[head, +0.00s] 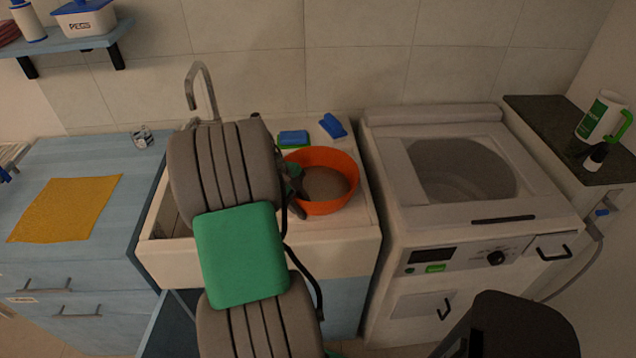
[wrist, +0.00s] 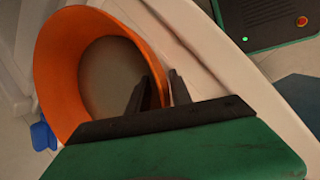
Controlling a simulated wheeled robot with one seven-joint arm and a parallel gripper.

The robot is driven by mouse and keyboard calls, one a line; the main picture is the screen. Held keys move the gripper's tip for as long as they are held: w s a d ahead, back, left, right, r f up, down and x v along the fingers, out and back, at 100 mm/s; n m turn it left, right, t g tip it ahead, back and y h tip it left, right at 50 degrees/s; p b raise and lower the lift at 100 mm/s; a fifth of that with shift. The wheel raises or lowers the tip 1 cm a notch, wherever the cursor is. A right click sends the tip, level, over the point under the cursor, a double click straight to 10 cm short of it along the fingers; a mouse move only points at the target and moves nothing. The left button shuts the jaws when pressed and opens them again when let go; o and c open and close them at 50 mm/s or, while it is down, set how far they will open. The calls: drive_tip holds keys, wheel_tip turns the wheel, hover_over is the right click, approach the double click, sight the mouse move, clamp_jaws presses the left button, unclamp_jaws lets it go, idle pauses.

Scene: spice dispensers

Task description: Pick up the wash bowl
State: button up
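The orange wash bowl (head: 345,204) stands on the pale sink counter, just right of the basin. My gripper (head: 294,195) is at its left side, partly hidden behind my arm. In the wrist view the bowl (wrist: 55,70) fills the upper left, and the two dark fingers of my gripper (wrist: 160,88) straddle its near wall. One finger is inside the bowl, the other outside over the counter. The gap is narrow, with orange wall in it. Whether both fingers press on the wall cannot be told.
A blue sponge (head: 293,138) and another blue item (head: 333,125) lie behind the bowl. The washing machine (head: 390,215) stands close on the right. The faucet (head: 202,85) rises at the left. A yellow cloth (head: 65,208) lies on the blue counter (head: 110,165).

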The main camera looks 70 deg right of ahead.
drive_tip(key=shift+c, duration=0.6)
clamp_jaws()
drive_tip(key=shift+w+d+r, duration=0.1)
drive_tip(key=shift+r, duration=0.1)
idle(0.6)
